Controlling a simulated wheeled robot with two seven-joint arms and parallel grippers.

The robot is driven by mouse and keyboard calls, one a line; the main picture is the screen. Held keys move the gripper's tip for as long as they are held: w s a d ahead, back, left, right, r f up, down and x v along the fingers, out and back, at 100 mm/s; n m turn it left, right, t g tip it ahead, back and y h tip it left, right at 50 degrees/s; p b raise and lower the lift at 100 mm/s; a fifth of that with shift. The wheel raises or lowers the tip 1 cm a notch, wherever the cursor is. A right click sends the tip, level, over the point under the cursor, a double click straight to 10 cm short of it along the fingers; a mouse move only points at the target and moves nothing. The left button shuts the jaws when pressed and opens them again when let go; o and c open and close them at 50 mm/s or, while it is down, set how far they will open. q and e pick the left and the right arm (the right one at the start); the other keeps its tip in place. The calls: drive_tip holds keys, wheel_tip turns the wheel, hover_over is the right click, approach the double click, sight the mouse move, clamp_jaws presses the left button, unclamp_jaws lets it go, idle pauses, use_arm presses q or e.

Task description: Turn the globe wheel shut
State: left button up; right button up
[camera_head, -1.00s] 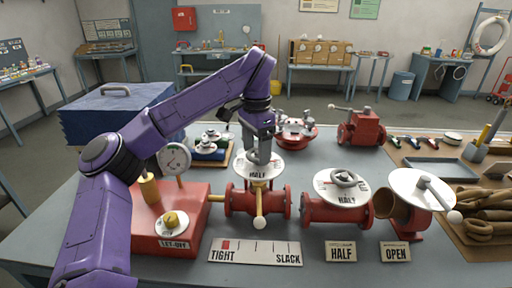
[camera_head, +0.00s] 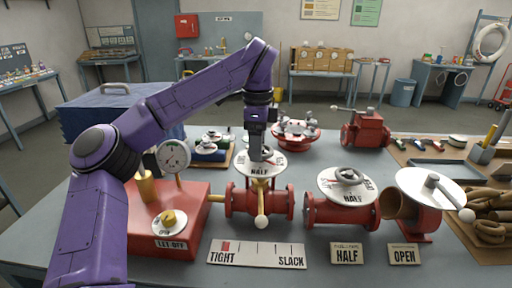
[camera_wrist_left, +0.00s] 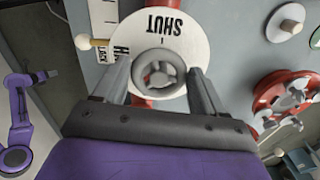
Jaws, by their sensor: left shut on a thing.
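The globe wheel, a grey handwheel (camera_wrist_left: 159,74), sits over a round white plate (camera_wrist_left: 190,32) marked SHUT and HALF. The plate tops the left red valve (camera_head: 243,201) on the table. My left gripper (camera_head: 262,154) points down over that wheel, and in the left wrist view its two fingers (camera_wrist_left: 160,80) lie on opposite sides of the rim, shut on it. In the head view the gripper hides part of the wheel. My right arm seems to show small at the left of the wrist view, its gripper (camera_wrist_left: 44,76) too small to read.
A second red valve (camera_head: 325,210) with its own handwheel stands close on the right, then a lever valve (camera_head: 405,220). A pressure gauge (camera_head: 173,155) and red box (camera_head: 190,222) stand left. Cards and a TIGHT–SLACK strip (camera_head: 256,253) lie in front.

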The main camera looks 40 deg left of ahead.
use_arm(q)
drive_tip(key=m, duration=0.3)
drive_tip(key=shift+w+d+f+m, duration=0.1)
drive_tip(key=shift+f+m, duration=0.15)
drive_tip(key=shift+m, duration=0.15)
drive_tip(key=m, duration=0.2)
drive_tip(key=shift+w+m, duration=0.1)
drive_tip(key=shift+m, duration=0.3)
drive_tip(key=m, duration=0.3)
drive_tip(key=shift+m, duration=0.3)
drive_tip(key=m+p, duration=0.1)
drive_tip(key=m, duration=0.2)
drive_tip(key=shift+w+d+r+m+p, duration=0.1)
drive_tip(key=shift+w+m+p, duration=0.05)
drive_tip(key=shift+m+p, duration=0.2)
drive_tip(key=m+p, duration=0.2)
drive_tip(key=m, duration=0.1)
drive_tip(key=shift+m, duration=0.25)
drive_tip(key=m+p, duration=0.2)
drive_tip(key=m, duration=0.1)
drive_tip(key=shift+d+r+m, duration=0.1)
drive_tip(key=shift+d+m, duration=0.05)
drive_tip(key=shift+m, duration=0.15)
drive_tip(key=m+p, duration=0.3)
drive_tip(key=shift+m, duration=0.3)
drive_tip(key=shift+w+d+m+p, duration=0.1)
drive_tip(key=shift+m+p, duration=1.25)
drive_tip(key=shift+m, duration=0.65)
